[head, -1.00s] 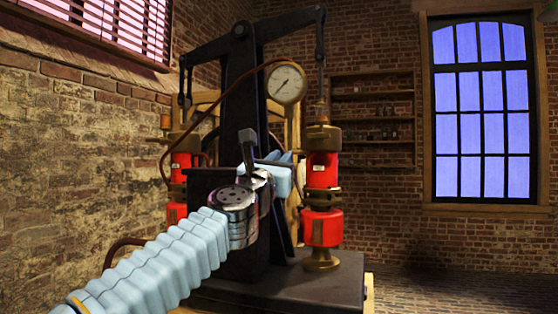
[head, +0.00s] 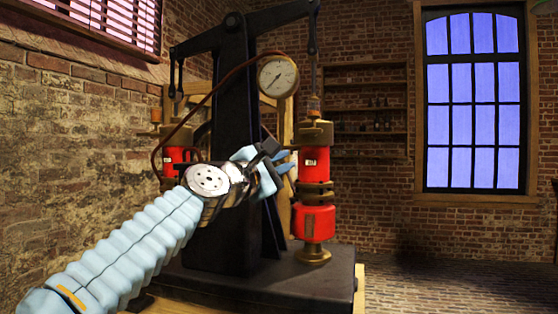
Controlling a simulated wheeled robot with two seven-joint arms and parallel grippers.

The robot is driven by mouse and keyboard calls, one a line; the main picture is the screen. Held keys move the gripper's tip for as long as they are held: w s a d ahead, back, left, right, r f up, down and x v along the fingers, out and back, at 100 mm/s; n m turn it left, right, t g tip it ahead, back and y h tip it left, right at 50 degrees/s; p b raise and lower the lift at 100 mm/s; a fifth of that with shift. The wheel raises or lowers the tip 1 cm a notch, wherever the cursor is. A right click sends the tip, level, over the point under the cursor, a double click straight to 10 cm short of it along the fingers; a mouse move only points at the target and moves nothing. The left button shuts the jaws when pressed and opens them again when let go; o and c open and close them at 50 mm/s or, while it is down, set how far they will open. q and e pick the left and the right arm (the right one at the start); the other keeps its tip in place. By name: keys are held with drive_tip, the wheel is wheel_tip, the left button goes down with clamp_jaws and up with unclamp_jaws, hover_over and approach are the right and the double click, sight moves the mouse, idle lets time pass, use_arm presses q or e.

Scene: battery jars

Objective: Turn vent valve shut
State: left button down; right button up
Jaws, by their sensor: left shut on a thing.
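My left gripper (head: 284,166) has pale blue fingers and is at the left side of the right red cylinder (head: 315,167), in front of the black column. It is shut on the vent valve, whose handle is mostly hidden by the fingers and wrist. A small dark bar shows at the fingers, but I cannot tell whether it belongs to the valve or the gripper. The valve's angle cannot be made out. My right gripper is not in view.
The black column (head: 235,215) stands on a dark base (head: 320,288). A round gauge (head: 278,77) hangs above my gripper, with a reddish hose (head: 195,110) running left. Another red cylinder (head: 175,160) stands behind my arm. Floor at the right is clear.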

use_arm(q)
drive_tip(key=m, duration=0.2)
drive_tip(key=f+m+g, duration=0.1)
drive_tip(key=m, duration=0.1)
drive_tip(key=m+g, duration=0.1)
drive_tip(key=m, duration=0.1)
drive_tip(key=shift+d+f+y, duration=0.25)
drive_tip(key=shift+y, duration=0.05)
drive_tip(key=shift+m+g, duration=0.3)
drive_tip(key=c, duration=1.2)
unclamp_jaws()
drive_tip(key=shift+s, duration=0.1)
drive_tip(key=b+v, duration=0.4)
drive_tip(key=v, duration=0.9)
drive_tip(key=shift+s+a, duration=0.2)
drive_tip(key=shift+s, duration=0.15)
